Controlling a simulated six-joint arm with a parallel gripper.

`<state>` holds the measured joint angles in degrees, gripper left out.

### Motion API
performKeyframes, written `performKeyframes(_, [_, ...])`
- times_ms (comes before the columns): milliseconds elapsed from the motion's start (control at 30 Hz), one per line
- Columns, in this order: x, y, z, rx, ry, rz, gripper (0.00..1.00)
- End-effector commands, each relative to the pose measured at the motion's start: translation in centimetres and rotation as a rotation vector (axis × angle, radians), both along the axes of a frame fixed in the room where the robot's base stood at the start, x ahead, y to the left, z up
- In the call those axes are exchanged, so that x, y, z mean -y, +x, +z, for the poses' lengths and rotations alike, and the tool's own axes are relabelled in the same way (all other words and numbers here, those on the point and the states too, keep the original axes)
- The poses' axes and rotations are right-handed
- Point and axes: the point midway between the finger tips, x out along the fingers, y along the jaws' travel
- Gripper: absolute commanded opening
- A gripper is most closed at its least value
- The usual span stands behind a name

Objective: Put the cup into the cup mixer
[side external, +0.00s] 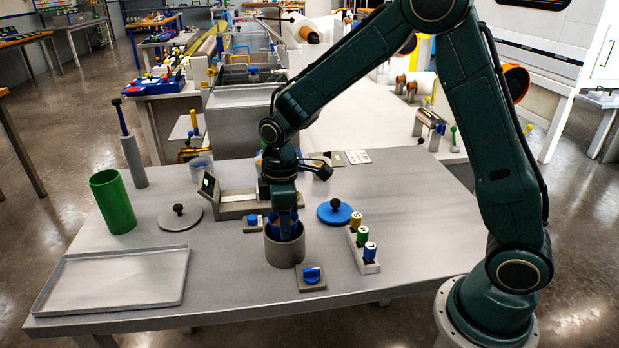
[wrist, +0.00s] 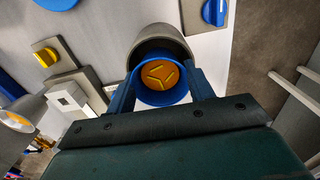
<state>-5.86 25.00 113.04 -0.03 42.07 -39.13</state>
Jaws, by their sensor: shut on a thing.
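A grey, open-topped cylinder (side external: 284,252), which looks like the cup mixer, stands on the table directly below. It also shows behind the cup in the wrist view (wrist: 160,40). The cup and fingertips are at its mouth and appear partly inside. The fingers and the wall hide how deep the cup is and whether it touches the bottom.
A blue-knob box (side external: 311,277) stands just in front of the cylinder. A rack of numbered bottles (side external: 362,252) and a blue lid (side external: 334,211) are at right. A green cylinder (side external: 113,203), grey lid (side external: 180,217) and empty tray (side external: 115,278) are at left.

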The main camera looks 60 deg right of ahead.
Motion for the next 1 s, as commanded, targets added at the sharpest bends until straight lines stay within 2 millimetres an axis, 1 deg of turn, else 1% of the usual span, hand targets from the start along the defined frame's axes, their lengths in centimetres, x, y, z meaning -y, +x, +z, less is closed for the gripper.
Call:
performKeyframes(33, [0.0,0.0,0.0,0.000,0.000,0.000,0.30])
performKeyframes(67, [0.0,0.0,0.0,0.000,0.000,0.000,0.56])
performKeyframes(100, [0.0,0.0,0.0,0.000,0.000,0.000,0.64])
performKeyframes(167, [0.0,0.0,0.0,0.000,0.000,0.000,0.76])
performKeyframes(200, [0.0,0.0,0.0,0.000,0.000,0.000,0.78])
performKeyframes(467, [0.0,0.0,0.0,0.000,0.000,0.000,0.78])
performKeyframes(667, [0.0,0.1,0.7,0.003,0.000,0.000,0.78])
performKeyframes(867, [0.0,0.1,2.6,0.005,0.001,0.000,0.78])
performKeyframes(1000, [0.0,0.1,4.7,0.006,0.000,0.000,0.78])
